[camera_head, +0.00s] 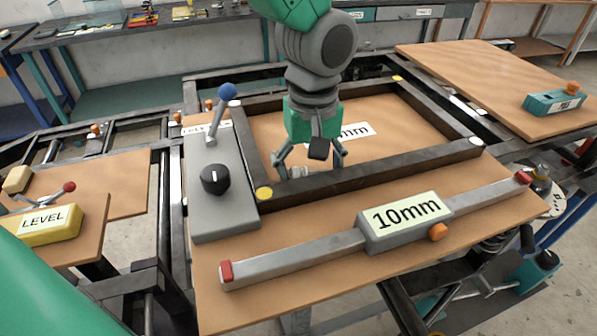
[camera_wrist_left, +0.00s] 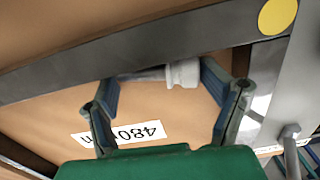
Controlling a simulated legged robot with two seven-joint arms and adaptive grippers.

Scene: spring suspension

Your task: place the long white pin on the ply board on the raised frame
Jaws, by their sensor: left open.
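The long white pin (camera_wrist_left: 182,73) has a thick collar. It lies between the open fingers of my left gripper (camera_wrist_left: 165,100) in the left wrist view, beside a dark frame bar. In the head view a small pale part of the pin (camera_head: 297,172) shows under my left gripper (camera_head: 309,160); the fingers hide much of it. I cannot tell whether the fingers touch it. The ply board (camera_head: 420,122) with a partly hidden "mm" label lies inside the dark raised frame (camera_head: 390,165). The wrist view shows its "480" label (camera_wrist_left: 122,134). My right gripper is not in view.
A grey gauge bar marked "10mm" (camera_head: 405,222) lies along the front. A grey block with a black knob (camera_head: 215,180) and a blue-tipped lever (camera_head: 222,105) stands left of the frame. A yellow level (camera_head: 45,225) is far left. A teal block (camera_head: 555,103) sits on the right board.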

